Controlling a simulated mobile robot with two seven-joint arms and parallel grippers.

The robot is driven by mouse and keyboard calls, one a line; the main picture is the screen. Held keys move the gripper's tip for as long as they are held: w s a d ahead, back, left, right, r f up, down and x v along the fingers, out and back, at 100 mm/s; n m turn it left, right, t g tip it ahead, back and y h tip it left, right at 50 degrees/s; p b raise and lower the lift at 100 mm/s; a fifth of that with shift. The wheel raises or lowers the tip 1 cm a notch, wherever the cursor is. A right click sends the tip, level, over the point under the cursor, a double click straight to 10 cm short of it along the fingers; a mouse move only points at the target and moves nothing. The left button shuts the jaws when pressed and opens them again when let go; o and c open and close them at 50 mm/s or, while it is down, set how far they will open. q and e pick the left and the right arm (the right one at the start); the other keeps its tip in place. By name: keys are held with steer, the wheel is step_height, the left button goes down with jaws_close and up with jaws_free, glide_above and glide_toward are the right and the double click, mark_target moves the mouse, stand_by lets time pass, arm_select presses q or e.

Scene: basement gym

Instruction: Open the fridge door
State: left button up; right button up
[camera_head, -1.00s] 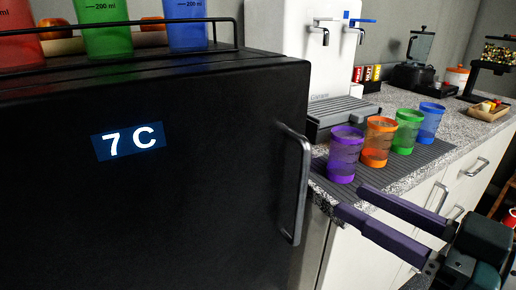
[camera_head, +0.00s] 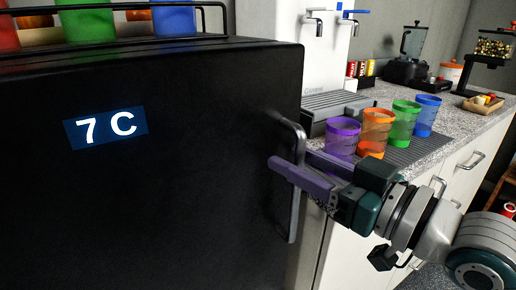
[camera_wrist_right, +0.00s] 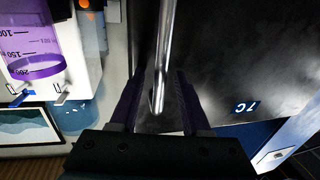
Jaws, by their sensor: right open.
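The fridge (camera_head: 180,190) is a black box with a "7 C" display, filling the left of the head view. Its door is shut. A grey vertical bar handle (camera_head: 294,222) stands out at the door's right edge. My right gripper (camera_head: 289,160) is open at the handle's upper half, one purple finger on each side of the bar. In the right wrist view the handle (camera_wrist_right: 164,55) runs between the two spread fingers, with gaps beside it. Contact cannot be made out. My left gripper is not in view.
Purple (camera_head: 342,139), orange, green and blue cups stand on a dark mat on the counter, just behind my right gripper. A white drink dispenser (camera_head: 310,60) is behind them. Colored cups sit on the railed fridge top. White drawers (camera_head: 345,245) lie below the counter.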

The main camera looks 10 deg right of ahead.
steer(key=shift+c, duration=0.3)
jaws_close()
stand_by(1.1)
